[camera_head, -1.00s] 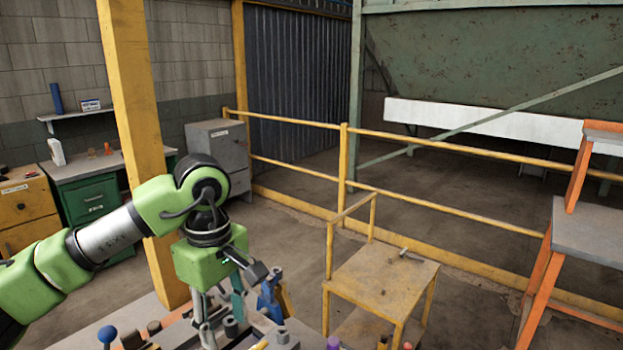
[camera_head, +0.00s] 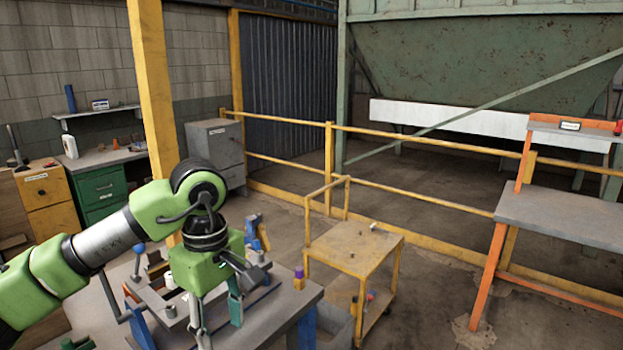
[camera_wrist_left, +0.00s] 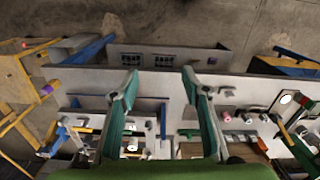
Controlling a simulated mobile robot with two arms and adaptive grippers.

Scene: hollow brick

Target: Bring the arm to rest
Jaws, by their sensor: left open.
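My left arm comes in from the left in the head view, bent at a green elbow, with its gripper (camera_head: 218,322) pointing down over a grey workbench (camera_head: 265,322). The gripper is open. In the left wrist view its two teal-lined fingers (camera_wrist_left: 160,82) stand well apart with nothing between them. Bench tools show beyond and below the fingers; how high the fingertips are above the bench I cannot tell. My right arm is in neither view.
The workbench holds a blue clamp (camera_head: 257,232), a purple-topped piece (camera_head: 299,278) and a blue-knobbed lever (camera_head: 137,258). A yellow cart (camera_head: 355,245) stands right of it. A yellow railing (camera_head: 430,197) runs behind. An orange-legged bench (camera_head: 560,215) is at right.

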